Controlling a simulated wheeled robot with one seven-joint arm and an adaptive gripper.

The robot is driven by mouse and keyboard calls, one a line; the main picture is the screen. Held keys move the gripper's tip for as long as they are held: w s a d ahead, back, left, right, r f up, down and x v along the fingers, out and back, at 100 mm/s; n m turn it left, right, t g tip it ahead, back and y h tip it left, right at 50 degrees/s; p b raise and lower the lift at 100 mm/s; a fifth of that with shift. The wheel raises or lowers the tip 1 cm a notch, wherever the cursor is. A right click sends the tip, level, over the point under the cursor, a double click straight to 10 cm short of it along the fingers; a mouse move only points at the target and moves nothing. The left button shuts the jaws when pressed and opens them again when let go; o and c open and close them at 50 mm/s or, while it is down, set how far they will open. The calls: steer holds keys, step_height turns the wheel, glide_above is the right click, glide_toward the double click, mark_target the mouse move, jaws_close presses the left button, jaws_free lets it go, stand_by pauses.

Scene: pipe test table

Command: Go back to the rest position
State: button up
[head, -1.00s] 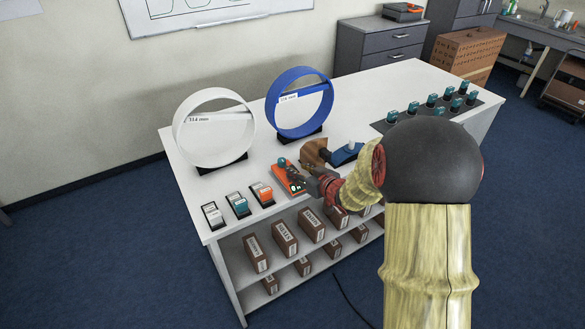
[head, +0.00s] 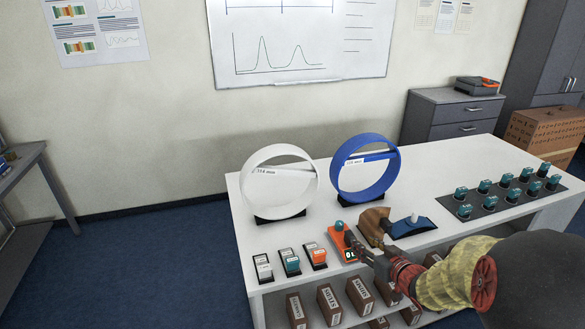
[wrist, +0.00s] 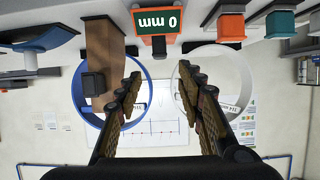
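My gripper (head: 356,252) is over the near side of the white table, beside the orange device (head: 342,243) with a teal knob. In the wrist view my gripper (wrist: 154,85) shows two fingers spread apart with nothing between them. That view is upside down; the orange device's display (wrist: 161,20) reads "0 mm". The arm reaches in from the lower right of the head view.
A white ring (head: 243,185) and a blue ring (head: 338,170) stand upright on the table (head: 420,165). A brown block (head: 371,226) and a blue device (head: 415,229) are close by the gripper. Several teal-topped pieces sit on a dark mat at right.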

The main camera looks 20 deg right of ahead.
steer(key=s+d+f+m+g+h, duration=0.1)
steer(key=s+d+f+g+h, duration=0.2)
steer(key=s+d+f+g, duration=0.25)
steer(key=s+m+g+h, duration=0.1)
steer(key=s+m+g, duration=0.15)
steer(key=s, duration=0.65)
steer(key=s+a+r+n+y, duration=0.1)
steer(key=s+a+r, duration=0.3)
steer(key=a+r, duration=0.2)
steer(key=s+a+r+n+y, duration=0.1)
steer(key=s+a+r, duration=0.3)
steer(key=a, duration=0.7)
steer(key=s+a+r+n+y, duration=0.1)
steer(key=s+a+r, duration=0.3)
steer(key=a+r, duration=0.4)
steer(key=shift+s+a+r+y, duration=0.15)
steer(key=shift+s+y, duration=0.1)
steer(key=shift+y, duration=0.05)
